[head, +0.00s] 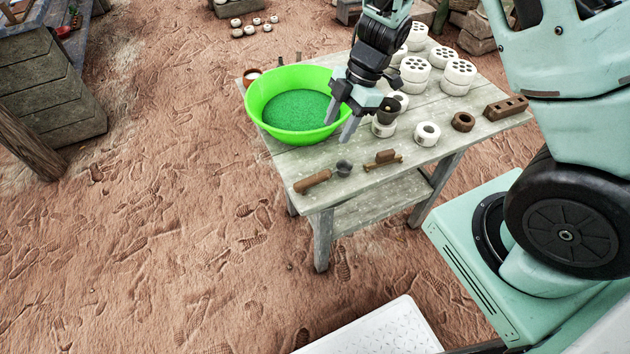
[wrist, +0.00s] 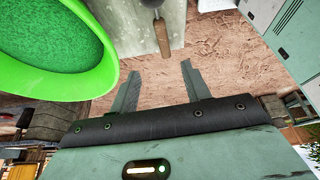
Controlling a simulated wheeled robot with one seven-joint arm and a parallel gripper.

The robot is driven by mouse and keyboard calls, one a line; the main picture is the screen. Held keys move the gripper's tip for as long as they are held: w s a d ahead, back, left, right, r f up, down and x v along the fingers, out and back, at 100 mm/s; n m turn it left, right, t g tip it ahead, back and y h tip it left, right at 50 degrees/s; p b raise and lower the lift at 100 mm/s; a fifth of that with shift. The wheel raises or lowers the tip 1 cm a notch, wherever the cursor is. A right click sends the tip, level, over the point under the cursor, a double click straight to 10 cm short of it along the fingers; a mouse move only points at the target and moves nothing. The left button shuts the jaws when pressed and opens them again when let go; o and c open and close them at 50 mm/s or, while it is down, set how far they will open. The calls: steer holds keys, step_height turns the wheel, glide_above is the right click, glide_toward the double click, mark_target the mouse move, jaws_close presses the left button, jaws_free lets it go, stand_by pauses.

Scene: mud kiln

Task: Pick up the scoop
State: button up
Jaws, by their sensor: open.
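The scoop (head: 315,181) lies on the wooden table near its front left corner, with a brown handle pointing left and a small grey head to the right. In the wrist view the scoop (wrist: 161,36) shows at the top, its handle pointing down towards the gap between my fingers, its head cut by the top edge. My gripper (head: 340,122) is open and empty, fingers pointing down, above the table beside the green bowl's right rim. It also shows in the wrist view (wrist: 160,70). It appears apart from the scoop.
A bright green bowl (head: 258,113) of green material stands left of my gripper. A small brown wooden tool (head: 382,160) lies right of the scoop. White perforated cylinders (head: 414,70), a white ring (head: 427,134), a brown ring (head: 463,122) and a holed brick (head: 505,108) stand further right.

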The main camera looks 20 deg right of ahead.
steer(key=b, duration=0.2)
glide_toward(318, 176)
steer(key=x, duration=0.5)
steer(key=shift+w+a, duration=0.25)
steer(key=shift+w, duration=0.1)
steer(key=shift+s+d+b+x, duration=0.15)
steer(key=shift+b+x, duration=0.2)
steer(key=shift+x, duration=1)
steer(key=shift+s+d+b+x, duration=0.15)
steer(key=shift+b+x, duration=0.2)
steer(key=shift+x, duration=1)
steer(key=c, duration=1)
